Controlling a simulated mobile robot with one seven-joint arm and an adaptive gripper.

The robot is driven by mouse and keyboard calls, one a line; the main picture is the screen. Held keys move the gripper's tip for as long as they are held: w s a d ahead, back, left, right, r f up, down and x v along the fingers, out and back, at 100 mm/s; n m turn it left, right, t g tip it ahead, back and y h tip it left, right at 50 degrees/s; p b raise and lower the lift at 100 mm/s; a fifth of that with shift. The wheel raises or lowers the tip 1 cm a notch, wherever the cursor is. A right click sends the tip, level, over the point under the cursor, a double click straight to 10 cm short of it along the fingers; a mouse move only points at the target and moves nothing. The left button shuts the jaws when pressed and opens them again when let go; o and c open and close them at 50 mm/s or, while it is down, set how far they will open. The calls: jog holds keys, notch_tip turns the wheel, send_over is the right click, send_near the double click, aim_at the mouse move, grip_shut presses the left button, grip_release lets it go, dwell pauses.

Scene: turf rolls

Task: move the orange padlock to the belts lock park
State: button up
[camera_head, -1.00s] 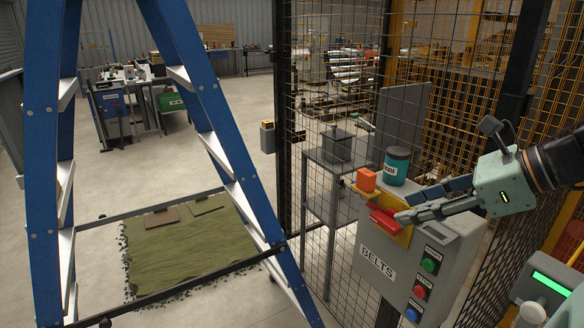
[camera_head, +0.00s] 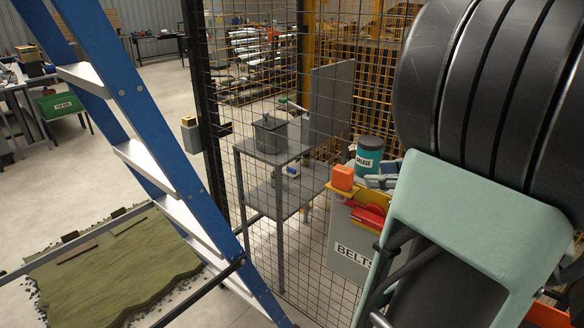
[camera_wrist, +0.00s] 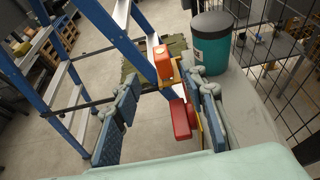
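The orange padlock (camera_head: 343,177) is a small block at the outer left end of a yellow bracket (camera_head: 345,196) on top of the grey box labelled BELTS (camera_head: 351,255). In the wrist view the padlock (camera_wrist: 163,62) is just beyond the fingertips. A red handle (camera_head: 368,216) is beside the bracket; in the wrist view the red handle (camera_wrist: 182,119) shows between the fingers, nearer the right one. My gripper (camera_wrist: 163,84) is open, its blue-padded fingers wide apart and empty. In the head view my arm hides most of the gripper. I cannot identify the lock park for certain.
A teal grease tub (camera_head: 369,154) stands on the box, close behind the padlock and beside my right finger. A mesh fence (camera_head: 270,70) rises behind the box. A blue stepladder (camera_head: 150,130) stands at left, with green turf (camera_head: 110,275) on the floor beyond.

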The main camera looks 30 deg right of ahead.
aim_at(353, 173)
jog(key=x, duration=0.4)
jog(key=shift+w+a+f, duration=0.1)
jog(key=shift+w, duration=0.2)
jog(key=p+x, duration=0.1)
jog(key=x, duration=0.4)
jog(key=shift+w, duration=0.35)
jog(key=shift+c, duration=0.3)
grip_shut()
